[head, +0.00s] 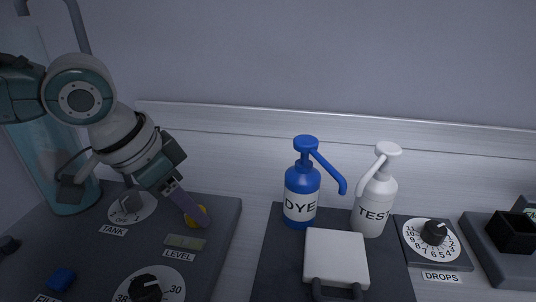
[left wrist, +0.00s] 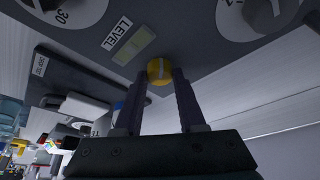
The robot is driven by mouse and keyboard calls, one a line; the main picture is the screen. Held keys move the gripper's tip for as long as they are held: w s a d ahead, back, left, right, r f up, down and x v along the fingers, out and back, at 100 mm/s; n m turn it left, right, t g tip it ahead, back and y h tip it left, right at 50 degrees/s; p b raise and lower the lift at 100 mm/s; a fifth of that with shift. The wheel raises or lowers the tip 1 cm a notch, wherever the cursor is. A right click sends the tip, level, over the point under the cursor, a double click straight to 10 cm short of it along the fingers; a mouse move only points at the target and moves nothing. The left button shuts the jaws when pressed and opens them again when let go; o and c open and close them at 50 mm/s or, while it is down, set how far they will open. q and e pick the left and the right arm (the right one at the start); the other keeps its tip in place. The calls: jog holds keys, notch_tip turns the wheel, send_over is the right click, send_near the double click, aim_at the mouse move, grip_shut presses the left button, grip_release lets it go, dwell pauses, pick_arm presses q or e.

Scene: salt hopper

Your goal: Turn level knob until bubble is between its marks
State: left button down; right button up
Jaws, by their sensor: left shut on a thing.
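The level knob (head: 199,215) is a small yellow knob on the dark panel at the left, just above the vial. In the left wrist view the knob (left wrist: 160,70) sits between my two fingertips and shows a pale line on its face. My left gripper (head: 188,212) is shut on it, reaching down from the upper left. The level vial (head: 185,242) is a greenish bar beside the knob, above the LEVEL label (head: 179,255). The vial also shows in the left wrist view (left wrist: 133,46). Its bubble and marks are too small to make out. My right gripper is not in view.
The TANK dial (head: 131,207) is left of the knob, and a larger dial (head: 146,287) lies below. A blue DYE pump bottle (head: 302,190), a white TEST pump bottle (head: 374,200) and a DROPS dial (head: 434,234) stand to the right. A clear tank (head: 62,165) stands behind my left arm.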

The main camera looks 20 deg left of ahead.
pick_arm(q)
jog(key=shift+m, duration=0.3)
jog(key=c, duration=0.5)
grip_release()
jog(key=shift+r, duration=0.1)
jog(key=p+v, duration=0.1)
jog(key=v, duration=0.8)
jog(key=shift+a+r, duration=0.2)
jog(key=shift+r, duration=0.15)
jog(key=shift+s, duration=0.1)
